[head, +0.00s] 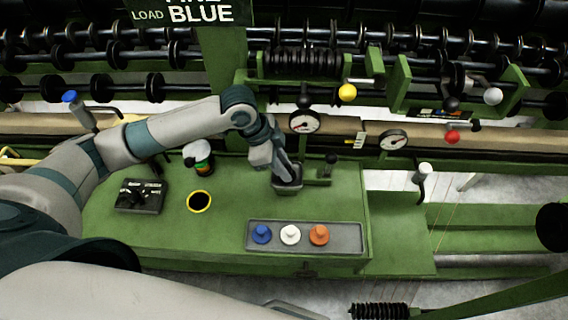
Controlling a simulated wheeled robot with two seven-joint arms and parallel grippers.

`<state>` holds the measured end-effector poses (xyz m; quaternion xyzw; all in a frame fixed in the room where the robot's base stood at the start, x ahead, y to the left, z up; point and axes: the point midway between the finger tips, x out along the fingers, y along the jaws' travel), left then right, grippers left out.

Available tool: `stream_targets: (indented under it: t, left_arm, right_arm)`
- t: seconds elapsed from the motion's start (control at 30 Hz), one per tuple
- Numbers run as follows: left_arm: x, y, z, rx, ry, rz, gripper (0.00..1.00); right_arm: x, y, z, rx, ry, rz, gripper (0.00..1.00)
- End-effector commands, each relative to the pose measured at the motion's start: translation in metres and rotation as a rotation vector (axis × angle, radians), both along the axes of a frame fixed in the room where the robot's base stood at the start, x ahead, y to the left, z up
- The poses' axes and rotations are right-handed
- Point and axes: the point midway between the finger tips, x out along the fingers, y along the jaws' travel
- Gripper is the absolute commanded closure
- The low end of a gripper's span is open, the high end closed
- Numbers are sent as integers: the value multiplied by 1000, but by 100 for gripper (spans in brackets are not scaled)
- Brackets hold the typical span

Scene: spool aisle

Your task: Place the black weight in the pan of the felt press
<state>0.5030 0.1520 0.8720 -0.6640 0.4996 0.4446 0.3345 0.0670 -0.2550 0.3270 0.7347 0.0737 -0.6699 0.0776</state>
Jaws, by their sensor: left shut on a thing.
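My left gripper (287,176) reaches down from the upper left over a small grey square pan (289,190) on the green bench. The gripper is shut on a dark thing at the pan's opening, which looks like the black weight. The gripper hides most of it, and I cannot tell whether it touches the pan floor. A black-knobbed lever (331,159) stands just right of the pan. My right gripper is not in view.
A grey tray (350,247) holds blue (262,233), white (290,234) and orange (319,235) knobbed pieces. A yellow-rimmed hole (200,201) and black control box (141,196) lie left. Dials (304,121) and spool rows stand behind. The green bench (228,240) has bare room at its front.

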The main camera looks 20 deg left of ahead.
Motion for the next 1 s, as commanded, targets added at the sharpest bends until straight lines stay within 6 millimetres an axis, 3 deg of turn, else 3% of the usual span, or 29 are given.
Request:
stream_targets:
  t: [0.43, 0.47, 0.53, 1.0]
  left_arm:
    - [2, 1, -4, -2, -1, -1, 100]
    - [2, 1, -4, -1, -1, -1, 74]
    - [2, 1, -4, -1, -1, -1, 60]
    - [2, 2, 2, 0, -2, -1, 60]
  right_arm:
    - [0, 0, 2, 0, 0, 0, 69]
    - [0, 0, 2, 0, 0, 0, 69]
    - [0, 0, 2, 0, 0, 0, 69]
    - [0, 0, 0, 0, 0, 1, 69]
